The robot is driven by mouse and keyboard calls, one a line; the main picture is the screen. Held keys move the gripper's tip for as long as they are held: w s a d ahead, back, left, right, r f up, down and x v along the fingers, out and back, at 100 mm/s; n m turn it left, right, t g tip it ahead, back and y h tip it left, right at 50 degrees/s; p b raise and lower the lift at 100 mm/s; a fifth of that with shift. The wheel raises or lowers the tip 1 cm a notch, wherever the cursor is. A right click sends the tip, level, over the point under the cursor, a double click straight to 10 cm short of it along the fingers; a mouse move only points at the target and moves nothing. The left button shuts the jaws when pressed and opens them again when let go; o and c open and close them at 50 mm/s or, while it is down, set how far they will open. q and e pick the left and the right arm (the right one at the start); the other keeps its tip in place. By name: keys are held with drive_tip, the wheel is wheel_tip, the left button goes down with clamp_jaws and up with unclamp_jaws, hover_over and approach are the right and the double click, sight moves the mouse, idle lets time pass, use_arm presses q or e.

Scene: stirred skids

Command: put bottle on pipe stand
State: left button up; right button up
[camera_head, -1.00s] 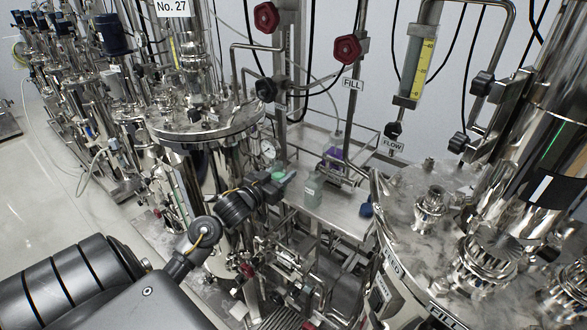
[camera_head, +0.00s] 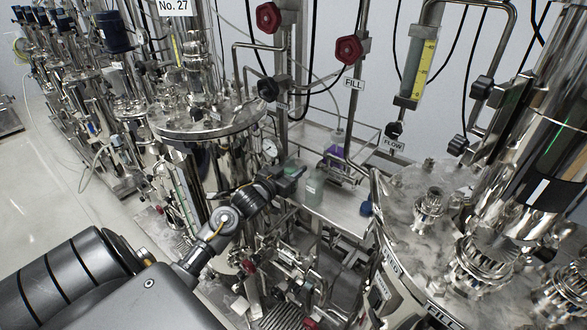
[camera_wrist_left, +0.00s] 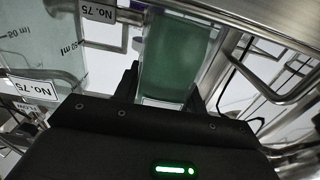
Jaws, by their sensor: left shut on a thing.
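My left gripper (camera_head: 284,180) is shut on a green translucent bottle (camera_wrist_left: 175,58), which sits between the two black fingers in the left wrist view. In the head view this bottle (camera_head: 293,171) is small and mostly hidden by the gripper. The pipe stand (camera_head: 342,213) is a metal shelf with pipe rails, right of the gripper. A second, pale green bottle (camera_head: 315,187) stands on it close to the gripper; it also shows large at the left of the wrist view (camera_wrist_left: 40,45). I cannot tell whether the held bottle touches the shelf. My right gripper is not in view.
A purple-filled vessel (camera_head: 334,152) stands at the back of the shelf. A steel vessel (camera_head: 205,125) is left of my gripper and a larger one (camera_head: 410,205) is at the right. Pipes and valves (camera_head: 285,265) crowd the space below. The shelf's front right is bare.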

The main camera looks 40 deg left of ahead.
use_arm(q)
drive_tip(key=o, duration=1.1)
drive_tip(key=shift+o, duration=0.2)
drive_tip(key=shift+r, duration=0.15)
drive_tip(key=shift+s+f, duration=0.2)
drive_tip(key=shift+s, duration=0.15)
drive_tip(key=s+b, duration=0.2)
drive_tip(key=s, duration=0.9)
drive_tip(key=shift+s+r, duration=0.15)
drive_tip(key=shift+s, duration=0.05)
drive_tip(key=shift+d, duration=0.25)
